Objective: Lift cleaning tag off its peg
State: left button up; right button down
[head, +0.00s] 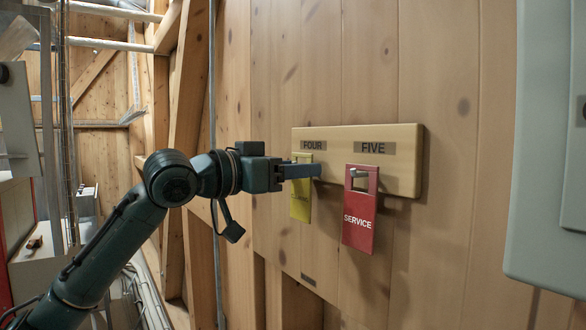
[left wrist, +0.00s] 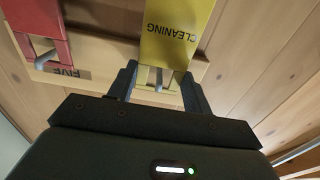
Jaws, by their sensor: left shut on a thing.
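The yellow cleaning tag (head: 300,205) hangs under the FOUR label on a wooden peg board (head: 405,186). My left gripper (head: 308,170) reaches in from the left and is shut on the tag's upper part, partly covering it. In the left wrist view, upside down, the tag (left wrist: 176,32) reads CLEANING and its top lies between the two fingers. A grey peg (left wrist: 159,78) shows in the tag's cutout, so the tag appears still around its peg. My right gripper is not in view.
A red SERVICE tag (head: 358,226) hangs on the FIVE peg (head: 358,173), close to the right of my left gripper. A large grey cabinet (head: 545,150) stands at the far right. The plank wall (head: 350,60) above the board is clear.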

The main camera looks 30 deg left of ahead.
pick_arm(q)
jog(key=shift+r, duration=0.3)
jog(key=shift+f, duration=0.1)
jog(key=shift+b+v, duration=1.45)
jog(key=shift+v, duration=1.05)
jog(key=shift+b+v, duration=1.6)
jog(key=shift+v, duration=0.5)
